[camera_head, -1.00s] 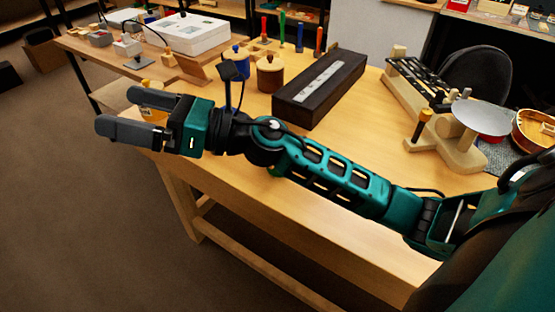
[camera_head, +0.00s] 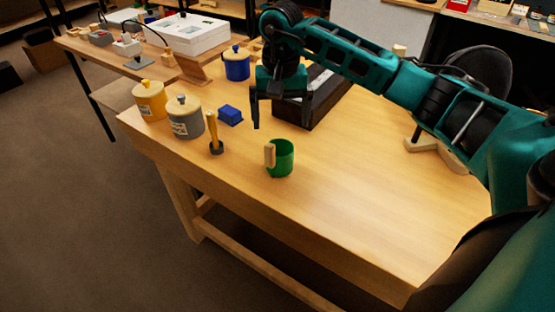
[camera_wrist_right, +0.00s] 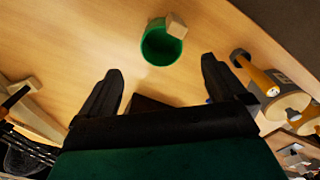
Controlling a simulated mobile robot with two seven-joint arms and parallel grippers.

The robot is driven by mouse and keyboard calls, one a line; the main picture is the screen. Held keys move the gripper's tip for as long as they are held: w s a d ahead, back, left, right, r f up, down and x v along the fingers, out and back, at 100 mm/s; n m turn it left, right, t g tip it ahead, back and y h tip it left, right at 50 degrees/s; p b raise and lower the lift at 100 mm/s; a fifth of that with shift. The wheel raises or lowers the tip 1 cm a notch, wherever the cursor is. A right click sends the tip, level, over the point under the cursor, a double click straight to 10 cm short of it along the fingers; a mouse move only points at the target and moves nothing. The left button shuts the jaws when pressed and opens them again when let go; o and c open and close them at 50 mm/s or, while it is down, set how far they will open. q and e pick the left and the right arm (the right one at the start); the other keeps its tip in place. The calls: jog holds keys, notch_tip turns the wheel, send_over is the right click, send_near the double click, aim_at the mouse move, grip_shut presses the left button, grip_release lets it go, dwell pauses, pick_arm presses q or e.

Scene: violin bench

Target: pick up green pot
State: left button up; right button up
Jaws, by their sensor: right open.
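The green pot (camera_head: 284,160) stands upright on the wooden bench, with a light wooden handle on its left side. It is open at the top. My right gripper (camera_head: 281,122) hangs fingers down behind the pot, above the bench, apart from it. In the right wrist view the green pot (camera_wrist_right: 158,48) lies beyond the two spread, empty fingertips (camera_wrist_right: 161,72), with its handle at its upper right. My left gripper does not show.
A grey lidded jar (camera_head: 185,122), a yellow lidded jar (camera_head: 150,104), a wooden-handled tool (camera_head: 213,135) and a blue block (camera_head: 230,115) stand left of the pot. A blue jar (camera_head: 237,66) and a dark box (camera_head: 325,100) stand behind. Bench right of the pot is clear.

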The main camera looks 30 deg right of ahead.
send_near(280, 152)
jog(key=s+a+f, duration=0.1)
jog(key=s+a, duration=0.1)
jog(key=s, duration=0.1)
jog(key=shift+s+f, duration=0.1)
jog(key=shift+f, duration=2.8)
jog(key=shift+c, duration=0.3)
jog(key=c, duration=1)
jog(key=shift+r, duration=0.15)
